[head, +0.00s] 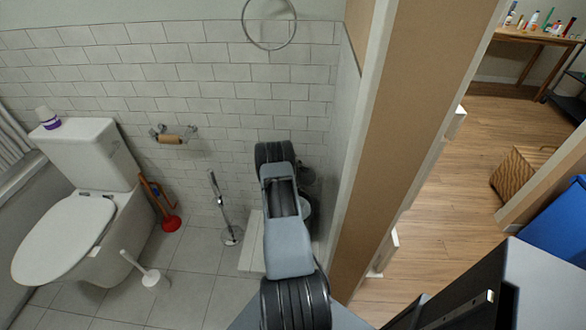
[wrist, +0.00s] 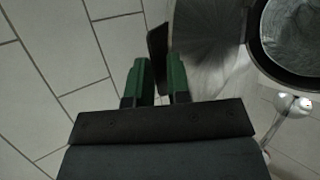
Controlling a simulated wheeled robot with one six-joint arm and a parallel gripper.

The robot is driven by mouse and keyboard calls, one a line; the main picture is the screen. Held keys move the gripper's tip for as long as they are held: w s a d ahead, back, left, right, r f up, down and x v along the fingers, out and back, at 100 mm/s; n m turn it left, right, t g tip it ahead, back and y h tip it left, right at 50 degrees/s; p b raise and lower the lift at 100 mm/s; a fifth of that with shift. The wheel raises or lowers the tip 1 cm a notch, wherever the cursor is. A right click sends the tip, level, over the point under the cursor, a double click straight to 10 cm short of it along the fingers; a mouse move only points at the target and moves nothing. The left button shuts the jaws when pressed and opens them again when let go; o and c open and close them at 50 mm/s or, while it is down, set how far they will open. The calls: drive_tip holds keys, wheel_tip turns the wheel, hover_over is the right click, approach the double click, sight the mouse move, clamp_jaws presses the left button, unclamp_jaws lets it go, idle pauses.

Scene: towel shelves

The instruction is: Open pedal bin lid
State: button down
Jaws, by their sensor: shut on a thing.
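The pedal bin is mostly hidden behind my arm in the head view; a grey curved part of it (head: 307,208) shows at the arm's right edge. In the wrist view a brushed steel surface, apparently the bin's lid (wrist: 207,38), lies beside a black-rimmed round opening (wrist: 252,50) with a shiny grey inside. The lid appears raised from the opening. My gripper (wrist: 160,65), with green fingers, is shut on a dark tab (wrist: 157,42) at the left edge of the steel surface. The pedal is not visible.
A toilet (head: 85,200), a red plunger (head: 170,222), a white brush (head: 150,277) and a chrome stand (head: 231,235) are to the left. A wall end (head: 395,130) stands close on the right.

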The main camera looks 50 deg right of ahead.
drive_tip(key=shift+w+d+r, duration=0.15)
drive_tip(key=shift+w+d, duration=0.2)
drive_tip(key=shift+d, duration=0.3)
drive_tip(key=shift+w+d+r, duration=0.15)
drive_tip(key=shift+w+d, duration=0.15)
drive_tip(key=shift+d, duration=0.3)
drive_tip(key=shift+f, duration=0.1)
drive_tip(key=c, duration=1.3)
unclamp_jaws()
drive_tip(key=shift+a+r, duration=0.4)
drive_tip(key=shift+a, duration=0.1)
drive_tip(key=p+v, duration=0.2)
drive_tip(key=v, duration=1)
drive_tip(key=shift+a, duration=0.3)
drive_tip(key=shift+r, duration=0.15)
